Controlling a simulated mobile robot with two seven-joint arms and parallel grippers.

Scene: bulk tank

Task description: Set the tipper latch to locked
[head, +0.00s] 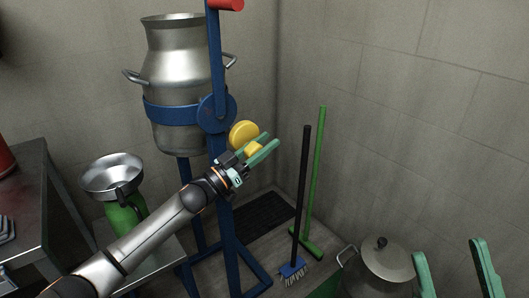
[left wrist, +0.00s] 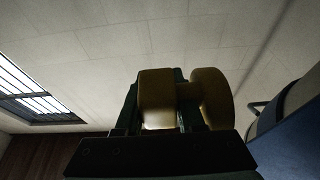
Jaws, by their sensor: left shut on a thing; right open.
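The tipper is a blue stand (head: 216,110) that carries a metal milk can (head: 178,62) in a blue band, with the can upright. A yellow knob with a round disc (head: 243,132), which looks like the tipper latch, sits at the stand's right side by the pivot plate. My left gripper (head: 263,146) is shut on the yellow knob's smaller end. In the left wrist view the knob (left wrist: 158,98) lies between the dark fingers, its disc (left wrist: 214,98) to the right. Whether the latch is locked cannot be told. My right gripper (head: 452,277) is open and empty at the bottom right.
A red-ended blue lever (head: 226,4) rises above the pivot. A metal funnel on a green can (head: 112,176) stands left, near a dark table (head: 35,190). A black-handled brush (head: 301,200), a green-handled squeegee (head: 316,180) and a lidded can (head: 383,262) stand right.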

